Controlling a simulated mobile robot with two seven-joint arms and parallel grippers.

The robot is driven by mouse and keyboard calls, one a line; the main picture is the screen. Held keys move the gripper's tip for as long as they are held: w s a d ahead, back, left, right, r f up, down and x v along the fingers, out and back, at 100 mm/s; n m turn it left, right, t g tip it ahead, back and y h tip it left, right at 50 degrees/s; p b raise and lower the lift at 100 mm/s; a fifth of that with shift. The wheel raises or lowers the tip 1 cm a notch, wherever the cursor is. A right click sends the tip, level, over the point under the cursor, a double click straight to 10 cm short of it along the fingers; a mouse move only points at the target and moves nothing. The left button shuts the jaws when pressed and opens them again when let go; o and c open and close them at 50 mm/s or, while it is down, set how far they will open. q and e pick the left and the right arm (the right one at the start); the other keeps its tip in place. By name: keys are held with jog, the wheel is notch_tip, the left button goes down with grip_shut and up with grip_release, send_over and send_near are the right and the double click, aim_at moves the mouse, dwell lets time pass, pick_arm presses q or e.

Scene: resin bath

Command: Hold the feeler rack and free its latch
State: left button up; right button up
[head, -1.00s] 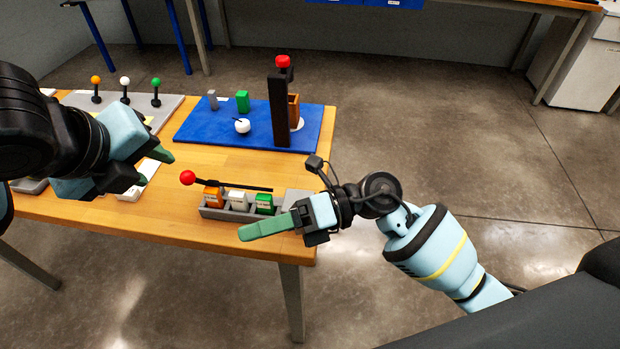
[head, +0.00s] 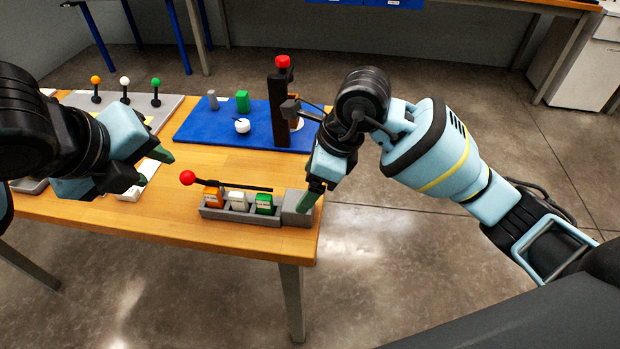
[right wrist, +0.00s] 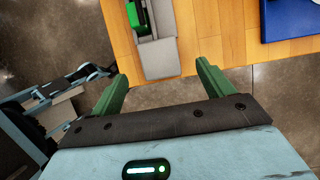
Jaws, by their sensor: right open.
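The feeler rack (head: 240,217) is a grey tray near the table's front right edge, with an orange block (head: 211,196), a white block (head: 237,200) and a green block (head: 264,204) in it. A black bar with a red ball (head: 188,177) lies across it, apparently the latch. A grey end block (head: 296,205) forms its right end. My right gripper (head: 309,197) is open and empty, pointing down at this end. In the right wrist view the grey end (right wrist: 160,58) lies between the spread fingers (right wrist: 162,80). My left gripper (head: 153,167) is open, left of the rack.
A blue mat (head: 200,130) behind the rack holds a dark post (head: 279,110) with a red knob, a white round pot (head: 242,126) and small blocks. A grey board (head: 175,103) with ball-topped levers stands at the left. The table ends just right of the rack.

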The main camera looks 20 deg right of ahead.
aim_at(297, 200)
jog(key=shift+x, duration=3.95)
jog(key=shift+r, duration=0.1)
jog(key=c, duration=1.2)
jog(key=shift+c, duration=0.2)
